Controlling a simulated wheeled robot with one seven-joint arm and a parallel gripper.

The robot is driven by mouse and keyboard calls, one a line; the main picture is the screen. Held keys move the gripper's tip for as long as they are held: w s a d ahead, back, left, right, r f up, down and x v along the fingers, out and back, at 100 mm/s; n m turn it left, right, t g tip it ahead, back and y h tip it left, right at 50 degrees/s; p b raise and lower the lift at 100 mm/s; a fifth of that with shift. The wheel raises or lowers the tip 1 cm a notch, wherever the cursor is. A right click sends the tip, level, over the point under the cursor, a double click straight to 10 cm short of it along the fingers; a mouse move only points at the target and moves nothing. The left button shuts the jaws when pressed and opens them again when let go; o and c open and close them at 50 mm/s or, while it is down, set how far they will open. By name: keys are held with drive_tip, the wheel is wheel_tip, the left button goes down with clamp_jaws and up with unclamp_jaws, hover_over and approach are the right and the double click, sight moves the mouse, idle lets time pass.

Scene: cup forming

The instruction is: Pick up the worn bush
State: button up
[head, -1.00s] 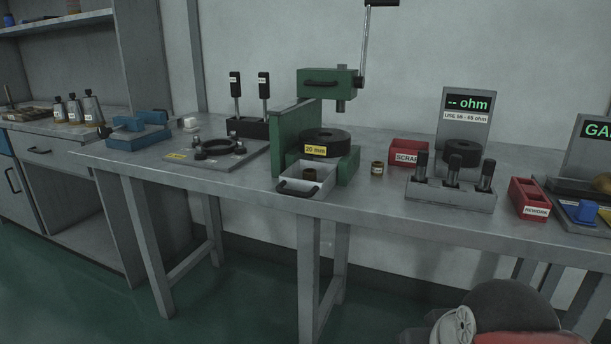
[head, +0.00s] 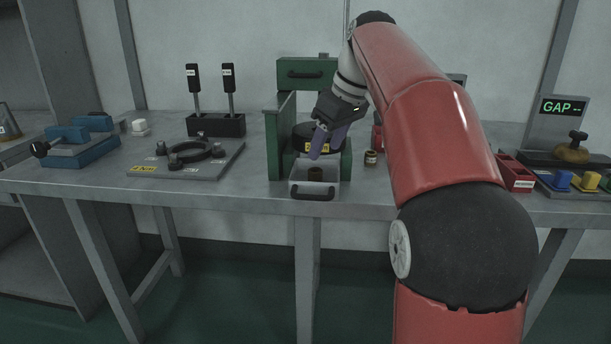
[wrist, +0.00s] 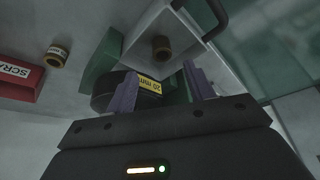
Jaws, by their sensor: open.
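A dark brown bush (head: 315,174) stands in the pale open tray (head: 328,190) at the front of the green press; the wrist view shows this bush (wrist: 162,47) too. A second, brass-coloured bush (head: 371,158) with a pale label stands on the bench right of the tray, and it shows at left in the wrist view (wrist: 57,57). I cannot tell from looks which bush is worn. My gripper (head: 322,148) is above the back of the tray, tilted downward. In the wrist view its purple fingers (wrist: 160,84) are apart with nothing gripped, and the tray bush lies beyond them.
The green press (head: 273,140) and its black round die with a 20 mm label stand right behind the tray. The red scrap bin (wrist: 18,75) is beside the labelled bush. A fixture plate (head: 190,158) lies left, and a red rework bin (head: 515,174) right.

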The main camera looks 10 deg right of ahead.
sight(317, 171)
drive_tip(key=x, duration=0.2)
drive_tip(key=b+x, duration=0.1)
drive_tip(key=x, duration=0.3)
drive_tip(key=shift+s+f, duration=0.3)
drive_tip(key=shift+f, duration=0.15)
drive_tip(key=c, duration=1)
drive_tip(key=shift+c, duration=0.2)
drive_tip(key=shift+r, duration=0.1)
